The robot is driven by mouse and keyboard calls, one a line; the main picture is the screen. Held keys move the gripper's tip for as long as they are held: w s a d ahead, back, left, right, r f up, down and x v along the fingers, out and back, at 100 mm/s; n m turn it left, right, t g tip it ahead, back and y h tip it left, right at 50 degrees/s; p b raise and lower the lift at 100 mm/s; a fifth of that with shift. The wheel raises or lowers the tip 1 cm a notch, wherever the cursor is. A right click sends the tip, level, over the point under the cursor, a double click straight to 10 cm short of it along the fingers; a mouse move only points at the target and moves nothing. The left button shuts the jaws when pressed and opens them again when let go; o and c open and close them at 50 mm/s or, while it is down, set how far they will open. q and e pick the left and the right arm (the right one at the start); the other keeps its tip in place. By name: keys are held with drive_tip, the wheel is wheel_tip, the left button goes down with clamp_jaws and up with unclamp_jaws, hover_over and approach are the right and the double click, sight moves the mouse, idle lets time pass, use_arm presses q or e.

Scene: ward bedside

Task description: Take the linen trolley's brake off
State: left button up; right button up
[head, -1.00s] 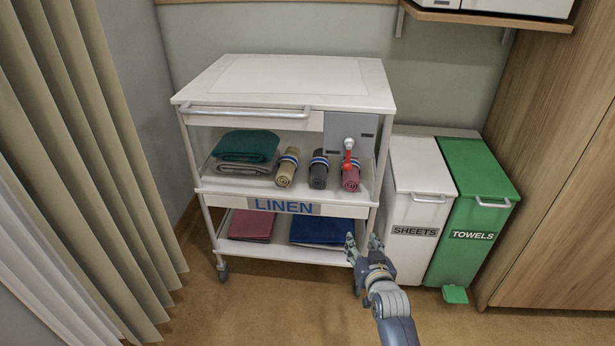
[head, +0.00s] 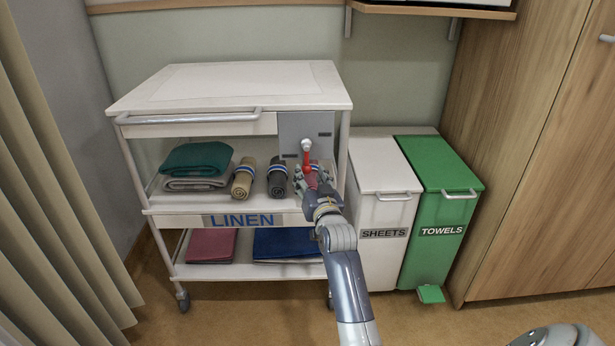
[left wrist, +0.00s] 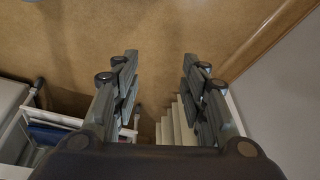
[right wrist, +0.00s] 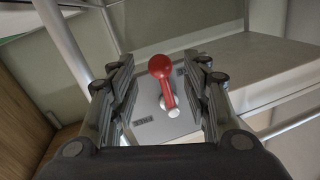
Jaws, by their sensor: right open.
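The linen trolley (head: 230,85) is white, with a grey brake plate (head: 318,128) at the right of its upper front. A lever (head: 307,160) with a red handle and a pale pivot hangs down on this plate. In the right wrist view the lever's red ball knob (right wrist: 160,66) points towards the camera, between the fingers. My right gripper (head: 308,180) is open just below and in front of the lever, with a finger on each side; contact cannot be seen. My left gripper (left wrist: 157,70) is open and empty, above the floor.
Rolled towels (head: 243,178) and folded linen (head: 195,159) lie on the trolley's middle shelf, close to my right gripper. The white sheets bin (head: 383,205) and green towels bin (head: 440,205) stand to the right. A curtain (head: 50,180) hangs at the left.

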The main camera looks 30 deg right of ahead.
use_arm(q)
drive_tip(key=shift+w+d+t, duration=0.15)
drive_tip(key=shift+w+t, duration=0.1)
drive_tip(key=shift+w, duration=0.25)
drive_tip(key=shift+w+d+t, duration=0.15)
drive_tip(key=shift+w+t, duration=0.1)
drive_tip(key=shift+w, duration=0.25)
use_arm(e)
drive_tip(key=shift+x, duration=1.25)
clamp_jaws()
